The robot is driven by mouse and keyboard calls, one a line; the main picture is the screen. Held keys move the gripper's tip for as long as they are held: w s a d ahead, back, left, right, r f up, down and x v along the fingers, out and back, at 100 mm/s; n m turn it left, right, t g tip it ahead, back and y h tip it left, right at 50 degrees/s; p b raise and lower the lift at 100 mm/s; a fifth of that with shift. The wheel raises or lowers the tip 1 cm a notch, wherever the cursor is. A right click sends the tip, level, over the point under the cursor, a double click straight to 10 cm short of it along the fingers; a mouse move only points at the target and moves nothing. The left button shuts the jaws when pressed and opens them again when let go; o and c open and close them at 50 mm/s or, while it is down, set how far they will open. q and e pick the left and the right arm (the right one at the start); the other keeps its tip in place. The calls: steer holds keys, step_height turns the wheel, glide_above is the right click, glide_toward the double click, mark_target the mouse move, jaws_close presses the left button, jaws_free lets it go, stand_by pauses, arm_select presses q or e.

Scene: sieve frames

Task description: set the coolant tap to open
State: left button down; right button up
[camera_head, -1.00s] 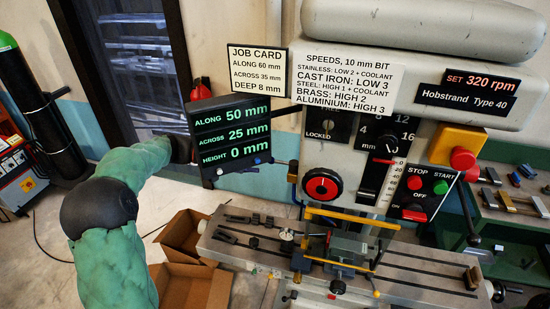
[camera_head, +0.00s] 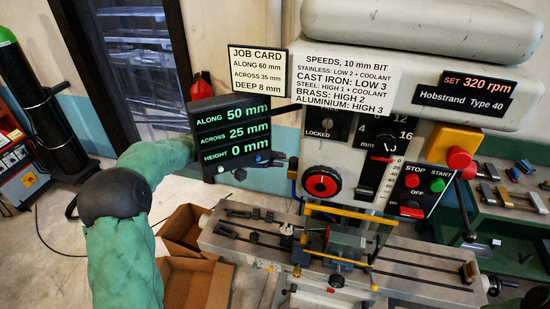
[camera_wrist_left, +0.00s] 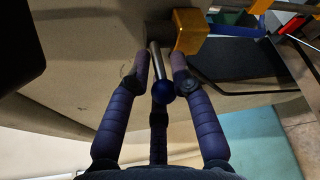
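The coolant tap (camera_head: 292,169) is a small brass-coloured body on the left side of the machine column, with a thin lever pointing left. In the left wrist view its metal lever (camera_wrist_left: 154,62) ends in a dark blue ball (camera_wrist_left: 163,92), with the brass-coloured block (camera_wrist_left: 188,32) beyond. My left gripper (camera_wrist_left: 161,62) is open, its fingers on either side of the lever, with visible gaps; I see no grip. In the head view my left arm reaches behind the readout panel, which hides most of the gripper. My right gripper does not show.
The readout panel (camera_head: 232,131) stands close in front of my left wrist. The red-centred dial (camera_head: 321,182) and the vice with its guard (camera_head: 345,240) are right of the tap. Cardboard boxes (camera_head: 195,283) lie on the floor below.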

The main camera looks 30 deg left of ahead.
arm_select(q)
steer(key=shift+s+f+n+t+b, duration=0.2)
steer(key=shift+n+t+b, duration=0.1)
steer(key=shift+b, duration=0.2)
steer(key=shift+s+d+n+t+y+b, duration=0.2)
steer(key=shift+n+t+y+b, duration=0.2)
steer(key=shift+n+y+b, duration=0.15)
steer(key=c, duration=1.1)
jaws_free()
steer(key=shift+c, duration=0.2)
steer(key=shift+a+r, duration=0.1)
steer(key=shift+a, duration=0.1)
steer(key=v, duration=1.1)
steer(key=shift+s+a, duration=0.2)
steer(key=shift+s, duration=0.1)
